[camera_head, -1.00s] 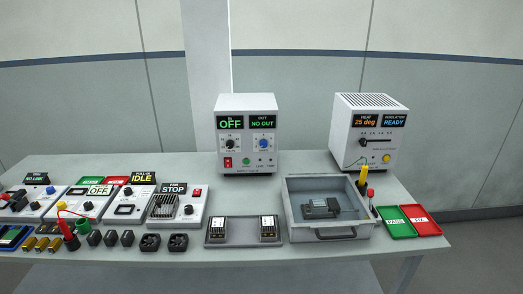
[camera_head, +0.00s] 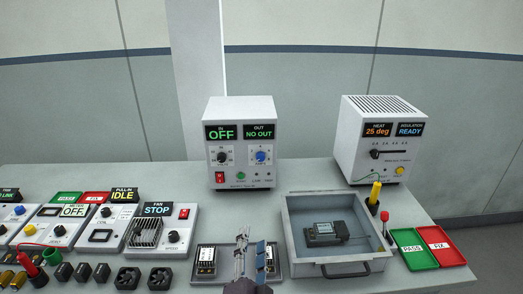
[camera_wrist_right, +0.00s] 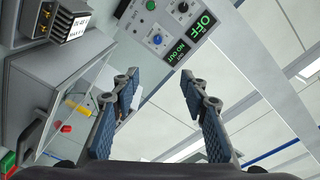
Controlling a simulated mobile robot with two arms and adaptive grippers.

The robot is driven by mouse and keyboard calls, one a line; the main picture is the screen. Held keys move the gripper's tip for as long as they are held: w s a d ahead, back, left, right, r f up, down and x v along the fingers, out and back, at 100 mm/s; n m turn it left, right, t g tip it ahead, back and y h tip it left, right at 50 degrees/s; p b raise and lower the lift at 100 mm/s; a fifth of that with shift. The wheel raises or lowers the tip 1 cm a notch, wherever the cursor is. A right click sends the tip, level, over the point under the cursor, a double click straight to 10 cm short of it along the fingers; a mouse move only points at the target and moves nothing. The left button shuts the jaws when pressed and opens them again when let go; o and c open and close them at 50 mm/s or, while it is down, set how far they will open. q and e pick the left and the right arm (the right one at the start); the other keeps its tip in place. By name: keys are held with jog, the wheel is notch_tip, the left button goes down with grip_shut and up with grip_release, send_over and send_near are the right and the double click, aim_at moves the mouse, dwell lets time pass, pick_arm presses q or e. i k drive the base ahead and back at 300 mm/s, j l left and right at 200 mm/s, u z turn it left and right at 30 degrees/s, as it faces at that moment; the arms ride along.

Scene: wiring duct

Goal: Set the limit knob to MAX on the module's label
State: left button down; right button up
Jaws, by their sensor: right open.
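Two black modules with white labels stand in a grey tray (camera_head: 224,267), the left module (camera_head: 206,259) clear and the right one partly hidden behind my right gripper (camera_head: 252,243). A third dark module (camera_head: 325,232) lies in the grey open box. The limit knob and its label markings are too small to make out. My right gripper is open and empty above the tray. In the right wrist view its blue-padded fingers (camera_wrist_right: 160,82) are apart with nothing between them. A dark ribbed module with a white label (camera_wrist_right: 65,20) shows at upper left there. My left gripper is out of view.
A power supply (camera_head: 240,142) reading OFF and NO OUT stands behind the tray. The box (camera_head: 338,269) is right of the tray, with yellow and red probes, then PASS (camera_head: 412,249) and FIX trays. A heat tester (camera_head: 380,140) stands behind. Devices crowd the left.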

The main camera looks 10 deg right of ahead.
aim_at(260, 156)
jog(key=i+l, duration=0.2)
jog(key=i, duration=0.25)
jog(key=i+l, duration=0.2)
jog(key=i, duration=0.25)
